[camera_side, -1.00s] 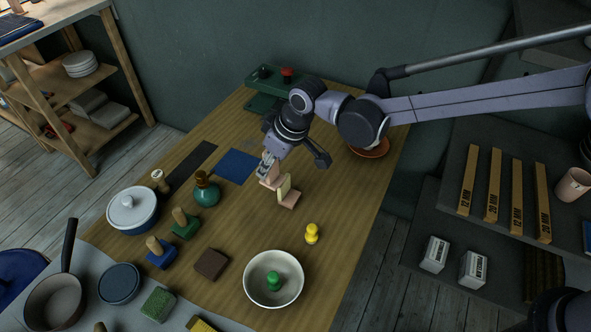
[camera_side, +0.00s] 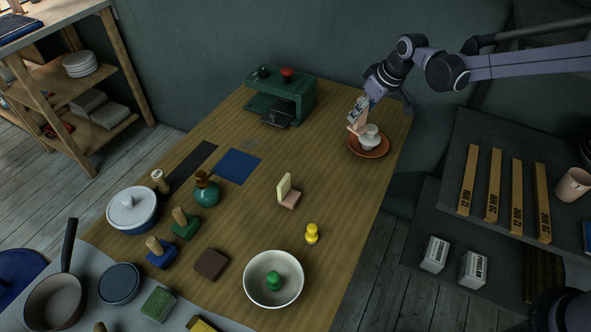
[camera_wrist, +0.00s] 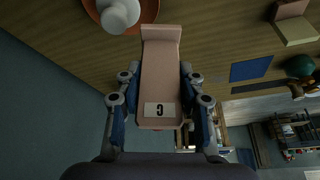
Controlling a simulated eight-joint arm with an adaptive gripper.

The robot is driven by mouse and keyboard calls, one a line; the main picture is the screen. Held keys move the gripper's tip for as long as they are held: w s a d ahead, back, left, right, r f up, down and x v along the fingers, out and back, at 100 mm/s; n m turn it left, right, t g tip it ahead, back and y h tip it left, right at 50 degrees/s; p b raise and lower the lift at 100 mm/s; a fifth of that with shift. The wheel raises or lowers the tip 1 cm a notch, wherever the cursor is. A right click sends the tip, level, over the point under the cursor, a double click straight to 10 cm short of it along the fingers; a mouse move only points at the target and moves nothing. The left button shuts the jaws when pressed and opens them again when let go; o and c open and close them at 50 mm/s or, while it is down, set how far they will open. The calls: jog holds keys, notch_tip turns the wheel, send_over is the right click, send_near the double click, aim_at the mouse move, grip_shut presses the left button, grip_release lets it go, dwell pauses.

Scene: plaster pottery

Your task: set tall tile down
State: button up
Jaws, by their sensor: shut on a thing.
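My gripper (camera_side: 361,106) is shut on the tall tile (camera_side: 357,124), a pale pink piece with a foot at its far end. In the wrist view the tall tile (camera_wrist: 161,70) sits between both fingers and carries a white label with a dark mark like a C. It is held up near the orange-brown saucer (camera_side: 369,150) and white cup (camera_side: 370,134) at the table's back right. In the side view the tile overlaps the cup's left side; I cannot tell whether they touch.
A smaller cream and pink tile piece (camera_side: 286,192) stands mid-table. A green machine (camera_side: 294,97) is at the back, a blue square (camera_side: 237,166) on the left, a yellow knobbed piece (camera_side: 312,234) and a white bowl (camera_side: 252,293) in front. Table around the smaller piece is clear.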

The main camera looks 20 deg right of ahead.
jog(key=shift+w+a+f, duration=0.45)
jog(key=shift+a+f, duration=1.35)
jog(key=shift+f, duration=0.05)
jog(key=shift+w+a+f, duration=0.4)
jog(key=shift+a+f, duration=1.4)
jog(key=shift+w+a+f, duration=0.45)
jog(key=shift+a+f, duration=1.35)
jog(key=shift+f, duration=0.05)
jog(key=shift+f, duration=0.2)
jog(key=o, duration=1.2)
jog(key=shift+r, duration=0.1)
